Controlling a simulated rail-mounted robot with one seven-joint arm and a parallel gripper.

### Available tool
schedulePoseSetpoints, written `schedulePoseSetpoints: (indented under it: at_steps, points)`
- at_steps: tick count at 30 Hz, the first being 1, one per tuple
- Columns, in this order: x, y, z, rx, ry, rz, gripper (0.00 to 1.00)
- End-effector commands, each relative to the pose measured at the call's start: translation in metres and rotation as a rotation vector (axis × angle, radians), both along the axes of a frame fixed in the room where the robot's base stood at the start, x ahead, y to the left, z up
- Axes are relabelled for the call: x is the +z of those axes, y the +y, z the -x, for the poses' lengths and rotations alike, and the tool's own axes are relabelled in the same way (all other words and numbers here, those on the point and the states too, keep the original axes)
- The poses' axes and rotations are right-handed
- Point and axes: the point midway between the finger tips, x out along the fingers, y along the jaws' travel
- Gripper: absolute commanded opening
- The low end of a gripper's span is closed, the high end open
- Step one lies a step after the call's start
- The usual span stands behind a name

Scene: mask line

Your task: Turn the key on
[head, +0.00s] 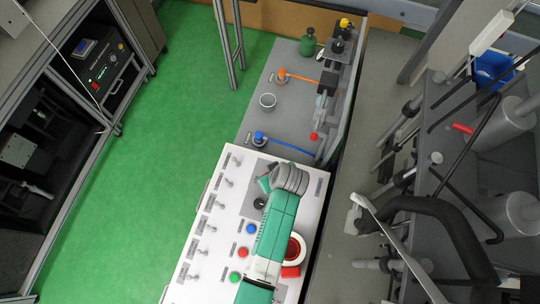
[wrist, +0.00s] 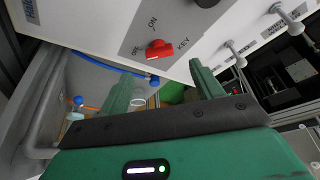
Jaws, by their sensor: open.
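The red key (wrist: 158,49) sits on a grey plate on the white panel, with ON and KEY printed beside it. Its handle lies roughly sideways in the wrist view. In the head view the key is not visible; my arm and gripper cover that part of the panel. My gripper (wrist: 160,65) is open, with its two green fingers apart and nothing between them. The key appears beyond the fingertips, between them in the picture, and apart from both. My gripper (head: 264,184) also shows in the head view, over the panel's upper part.
A black knob (head: 260,203) is close beside my gripper. The white panel (head: 215,237) carries several toggle switches, a blue button (head: 250,229), a green button (head: 234,279) and a red button (head: 242,252). A grey table (head: 256,113) with valves and hoses adjoins it.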

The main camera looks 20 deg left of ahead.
Motion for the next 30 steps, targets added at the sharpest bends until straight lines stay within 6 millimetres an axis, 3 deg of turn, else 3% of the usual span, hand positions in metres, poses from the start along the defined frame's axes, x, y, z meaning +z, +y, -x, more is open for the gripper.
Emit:
schedulePoseSetpoints:
  at_steps: [12, 23, 30]
  points:
    - [-0.063, 0.02, -0.017, -0.003, -0.001, 0.0, 0.65]
    - [-0.069, 0.023, -0.019, -0.003, -0.004, -0.001, 0.65]
    - [-0.069, 0.023, -0.019, -0.003, -0.004, 0.0, 0.21]
